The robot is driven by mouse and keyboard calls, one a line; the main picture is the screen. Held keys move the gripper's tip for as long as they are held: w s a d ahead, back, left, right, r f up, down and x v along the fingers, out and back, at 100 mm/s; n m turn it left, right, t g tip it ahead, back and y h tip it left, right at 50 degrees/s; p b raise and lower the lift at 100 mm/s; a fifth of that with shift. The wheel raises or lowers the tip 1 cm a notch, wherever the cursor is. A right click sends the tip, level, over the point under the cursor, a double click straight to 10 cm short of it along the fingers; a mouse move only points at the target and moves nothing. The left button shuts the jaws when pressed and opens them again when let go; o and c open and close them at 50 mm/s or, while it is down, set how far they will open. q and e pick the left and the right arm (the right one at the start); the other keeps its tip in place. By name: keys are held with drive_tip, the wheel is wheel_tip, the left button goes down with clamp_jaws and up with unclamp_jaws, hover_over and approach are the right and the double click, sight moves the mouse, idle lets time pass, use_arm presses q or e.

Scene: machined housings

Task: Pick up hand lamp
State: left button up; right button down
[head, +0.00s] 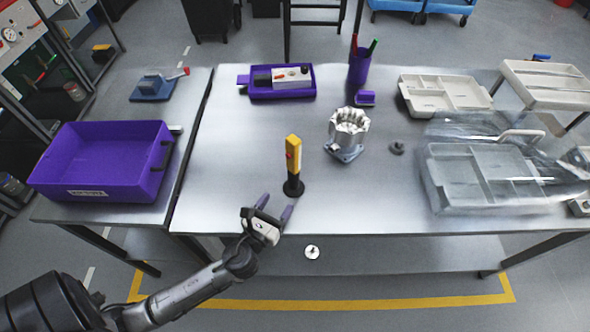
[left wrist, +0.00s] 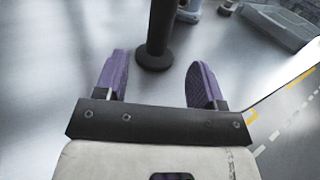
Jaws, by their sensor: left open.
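The hand lamp (head: 293,162) stands upright on the metal table near its front edge. It has a yellow upper body with a red spot and a black round base. In the left wrist view its dark shaft and base (left wrist: 155,54) show just beyond the fingertips, and its top is out of the picture. My left gripper (head: 275,205) is open and empty, with purple fingers, in front of the lamp at the table's front edge. In the left wrist view the fingers (left wrist: 158,72) are spread on either side of the lamp's base line. My right gripper is not in view.
A purple tray (head: 282,93) and pen cup (head: 360,68) are behind. A clear-covered grey tray (head: 435,190) is at right, a purple bin (head: 100,152) at left.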

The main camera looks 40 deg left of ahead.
sight(291, 183)
use_arm(q)
drive_tip(key=x, duration=0.5)
drive_tip(key=b+x, duration=0.1)
drive_tip(key=x, duration=0.4)
drive_tip(key=shift+w+f, duration=0.2)
drive_tip(key=c, duration=1)
clamp_jaws()
drive_tip(key=shift+r, duration=0.15)
